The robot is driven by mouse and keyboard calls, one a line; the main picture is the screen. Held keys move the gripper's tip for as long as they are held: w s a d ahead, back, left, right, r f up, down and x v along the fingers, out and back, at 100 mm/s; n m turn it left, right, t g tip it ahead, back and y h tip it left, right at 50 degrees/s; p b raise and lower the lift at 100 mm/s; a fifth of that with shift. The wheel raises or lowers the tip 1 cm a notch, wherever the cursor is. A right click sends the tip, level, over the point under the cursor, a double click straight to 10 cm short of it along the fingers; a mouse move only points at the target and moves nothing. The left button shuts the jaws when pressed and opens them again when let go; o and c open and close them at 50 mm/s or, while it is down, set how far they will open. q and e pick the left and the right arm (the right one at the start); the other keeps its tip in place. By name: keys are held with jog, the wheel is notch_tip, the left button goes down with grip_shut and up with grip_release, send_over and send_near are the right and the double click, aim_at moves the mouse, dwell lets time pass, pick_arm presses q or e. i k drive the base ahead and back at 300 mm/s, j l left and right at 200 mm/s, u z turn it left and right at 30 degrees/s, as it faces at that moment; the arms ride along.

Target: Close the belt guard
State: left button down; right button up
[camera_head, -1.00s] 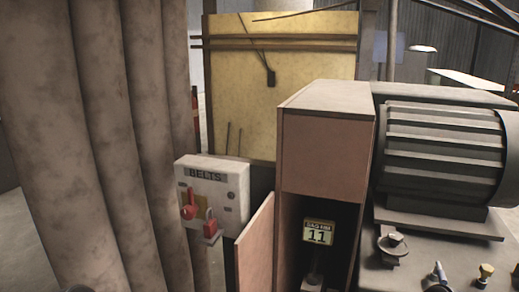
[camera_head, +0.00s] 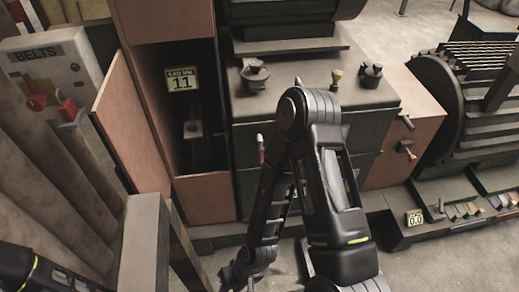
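The belt guard (camera_head: 130,122) is a reddish-brown hinged panel. It stands swung open at the left side of the dark cabinet opening. The cabinet (camera_head: 203,196) has a brown frame and holds a small yellow-edged display (camera_head: 182,80) reading 11. My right arm reaches up in the middle and bends down again. Its gripper (camera_head: 238,276) is low, at the bottom edge, right of and below the guard and apart from it. Its fingers are too small and partly cut off to tell their state. Only a dark link of my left arm shows at the bottom left; its gripper is out of view.
A white BELTS box (camera_head: 52,70) with a red handle (camera_head: 36,98) stands left of the guard. Thick brown pipes (camera_head: 60,170) run below it. A grey machine bench (camera_head: 300,72) with knobs stands right of the cabinet. Bare floor (camera_head: 440,262) shows at lower right.

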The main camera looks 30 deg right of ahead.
aim_at(118, 109)
jog(key=j+z, duration=0.25)
jog(key=j, duration=0.2)
jog(key=k+j+z, duration=0.2)
jog(key=j, duration=0.25)
jog(key=k+j+z, duration=0.1)
jog(key=j+z, duration=0.15)
jog(key=j, duration=0.2)
jog(key=k+j+z, duration=0.2)
jog(key=j, duration=0.2)
jog(key=k+j+z, duration=0.25)
jog(key=i+j, duration=0.05)
jog(key=j, duration=0.05)
